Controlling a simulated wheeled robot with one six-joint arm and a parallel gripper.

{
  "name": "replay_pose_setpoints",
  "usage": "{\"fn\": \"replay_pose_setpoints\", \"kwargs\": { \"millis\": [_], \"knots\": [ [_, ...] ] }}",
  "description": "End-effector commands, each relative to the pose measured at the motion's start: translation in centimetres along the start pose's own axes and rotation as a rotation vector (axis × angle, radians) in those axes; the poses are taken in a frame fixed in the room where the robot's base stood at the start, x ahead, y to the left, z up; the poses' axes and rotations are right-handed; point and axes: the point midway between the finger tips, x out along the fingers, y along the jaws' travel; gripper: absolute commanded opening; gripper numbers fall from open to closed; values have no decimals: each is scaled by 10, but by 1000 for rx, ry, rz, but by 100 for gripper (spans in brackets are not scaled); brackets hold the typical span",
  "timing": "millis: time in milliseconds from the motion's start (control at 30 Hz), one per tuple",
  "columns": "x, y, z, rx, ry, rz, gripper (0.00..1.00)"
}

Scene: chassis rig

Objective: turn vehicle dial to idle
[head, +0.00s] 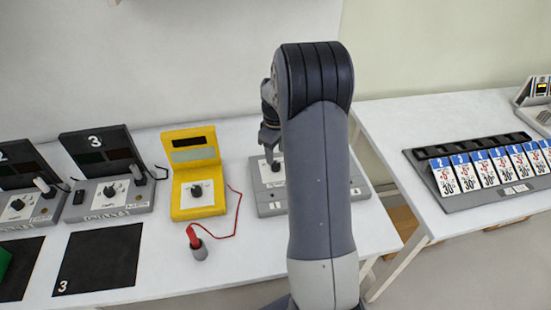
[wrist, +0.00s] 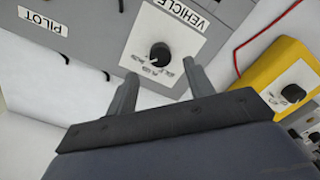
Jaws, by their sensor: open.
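The vehicle dial (wrist: 160,53) is a round black knob on a white plate with small markings around it, below a "VEHICLE" label (wrist: 182,12) in the wrist view. Its pointer direction is too small to read surely. My gripper (wrist: 159,69) is open, with one finger to each side of the dial's lower edge in the picture; I cannot tell whether they touch it. In the head view the dial (head: 276,167) is on a grey panel (head: 267,208), just below my gripper (head: 270,149).
A yellow box (head: 184,212) with a black knob stands left of the panel, with a red cable to a red-tipped probe (head: 195,240). Grey dial units (head: 106,168) stand further left. A "PILOT" label (wrist: 43,20) marks the grey panel. A rack of cards (head: 485,170) stands right.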

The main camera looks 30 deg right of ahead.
Motion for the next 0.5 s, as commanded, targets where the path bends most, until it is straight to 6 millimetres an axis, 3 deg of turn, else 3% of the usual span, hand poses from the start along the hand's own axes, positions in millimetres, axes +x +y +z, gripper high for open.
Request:
{"fn": "replay_pose_setpoints", "kwargs": {
  "millis": [200, 500],
  "knots": [
    [34, 0, 0, 0, -2, -2, 50],
    [48, 0, 0, 1, 1, 1, 50]
  ]
}}
